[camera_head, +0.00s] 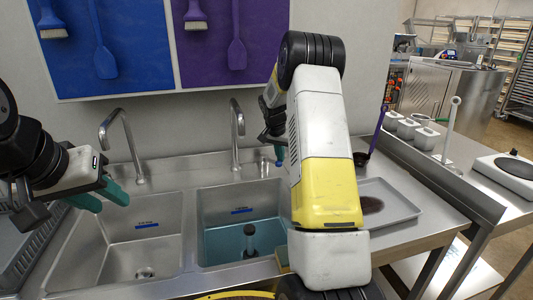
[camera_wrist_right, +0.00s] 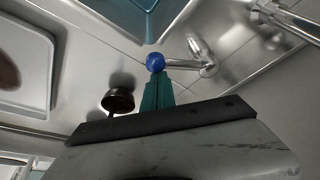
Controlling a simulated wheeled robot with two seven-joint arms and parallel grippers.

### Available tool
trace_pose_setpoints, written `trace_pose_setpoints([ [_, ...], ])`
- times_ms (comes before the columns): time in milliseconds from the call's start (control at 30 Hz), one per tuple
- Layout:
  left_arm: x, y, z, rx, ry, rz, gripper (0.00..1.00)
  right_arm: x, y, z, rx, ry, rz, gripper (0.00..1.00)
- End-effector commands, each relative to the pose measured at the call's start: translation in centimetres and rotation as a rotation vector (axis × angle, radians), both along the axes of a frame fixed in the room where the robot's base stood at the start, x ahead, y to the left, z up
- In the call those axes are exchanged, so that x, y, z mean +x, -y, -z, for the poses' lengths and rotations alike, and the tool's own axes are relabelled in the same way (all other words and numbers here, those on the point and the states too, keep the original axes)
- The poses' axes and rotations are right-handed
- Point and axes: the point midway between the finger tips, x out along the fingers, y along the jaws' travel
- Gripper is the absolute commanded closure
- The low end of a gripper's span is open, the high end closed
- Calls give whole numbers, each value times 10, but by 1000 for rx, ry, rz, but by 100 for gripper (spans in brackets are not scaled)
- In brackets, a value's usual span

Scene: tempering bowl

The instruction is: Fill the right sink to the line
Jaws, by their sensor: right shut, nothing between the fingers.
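The right sink (camera_head: 212,205) holds bluish water (camera_head: 225,243) whose surface lies below the blue line (camera_head: 241,210) on its back wall. A dark upright plug or pipe (camera_head: 250,235) stands in the water. The faucet (camera_head: 237,130) is above this sink; I see no clear stream from it. My right gripper (camera_head: 279,153) is shut and empty behind the right sink. In the right wrist view, its teal fingertips (camera_wrist_right: 157,82) are at a blue ball knob (camera_wrist_right: 156,62) on a metal lever, seemingly touching it. My left gripper (camera_head: 108,203) is open and empty over the left sink.
The left sink (camera_head: 110,255) looks empty, with its own blue line and faucet (camera_head: 122,140). A grey tray (camera_head: 405,210) with a brown patch and a dark ladle (camera_head: 362,158) are on the right counter. White containers (camera_head: 425,138) and a scale (camera_head: 508,170) stand farther right.

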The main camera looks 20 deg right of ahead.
Motion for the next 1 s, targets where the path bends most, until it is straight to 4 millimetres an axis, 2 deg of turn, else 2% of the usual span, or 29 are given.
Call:
trace_pose_setpoints([
  [300,0,0,0,0,0,0,64,0,0,0,0,-1,4,100],
  [433,0,0,0,0,0,0,64,-2,-2,-7,0,1,4,100],
  [700,0,0,0,0,0,0,64,-13,-12,-50,0,3,2,100],
  [1000,0,0,0,0,0,0,64,-28,-23,-86,8,8,-16,100],
])
